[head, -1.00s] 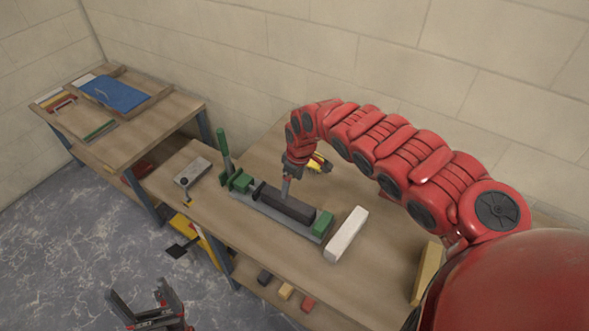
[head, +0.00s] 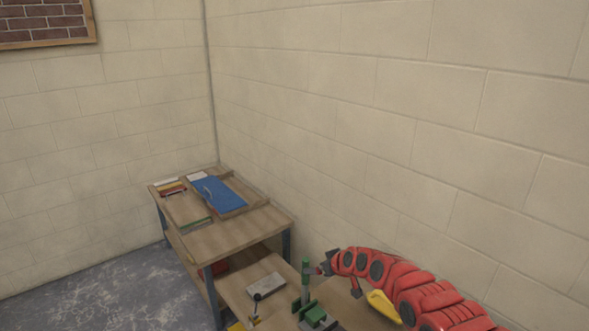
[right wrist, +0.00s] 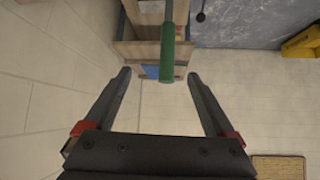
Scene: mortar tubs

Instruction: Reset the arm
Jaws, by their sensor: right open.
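My right arm (head: 425,297) reaches in from the lower right of the head view. Its small dark gripper (head: 324,268) is beside the upright green handle (head: 306,278) of the clamp. The right wrist view shows the gripper (right wrist: 159,75) with its two fingers spread and empty. There the green handle (right wrist: 167,55) shows beyond and between the fingertips; whether it is touched cannot be told. The green clamp block (head: 316,317) is at the bottom edge of the head view. My left gripper is out of view.
A yellow object (head: 383,306) lies by the arm. A grey block (head: 266,288) is on the bench left of the handle. The far table (head: 232,238) holds a blue folder (head: 218,196). Walls stand close behind. A yellow container (right wrist: 302,42) shows in the wrist view.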

